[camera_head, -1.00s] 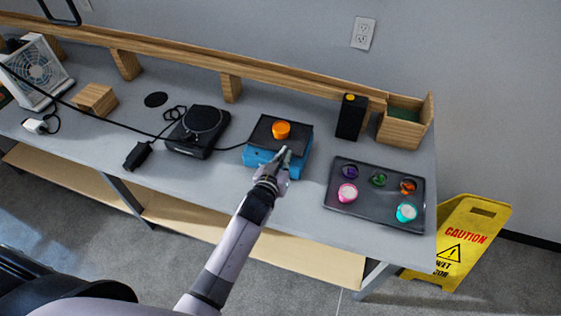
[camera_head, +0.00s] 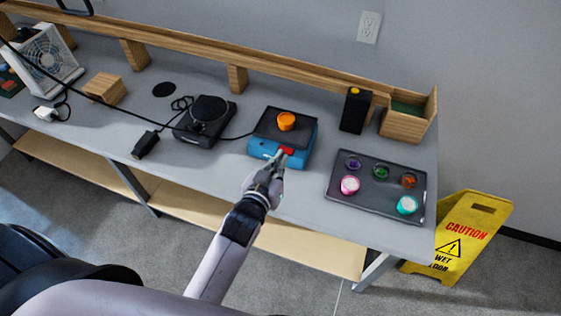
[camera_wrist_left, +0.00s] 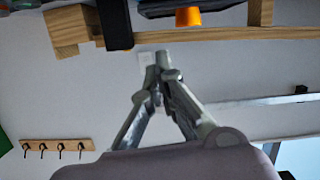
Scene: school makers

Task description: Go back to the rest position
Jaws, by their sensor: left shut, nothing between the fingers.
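My left gripper (camera_head: 279,157) is shut and empty, just in front of the blue device with a dark top (camera_head: 268,148). A red part (camera_head: 287,151) shows on the device's front by the fingertips; I cannot tell whether they touch it. An orange cup (camera_head: 286,121) sits on the device's top. In the left wrist view the shut fingers (camera_wrist_left: 156,58) meet at the tips with nothing between them, and the orange cup (camera_wrist_left: 188,17) shows at the top edge. My right gripper is not in view.
A dark tray (camera_head: 391,208) with several small coloured containers lies on the right of the table. A black hot plate (camera_head: 207,117) and its adapter (camera_head: 146,144) lie left of the device. A yellow caution sign (camera_head: 465,235) stands on the floor at right. Space in front of the table is open.

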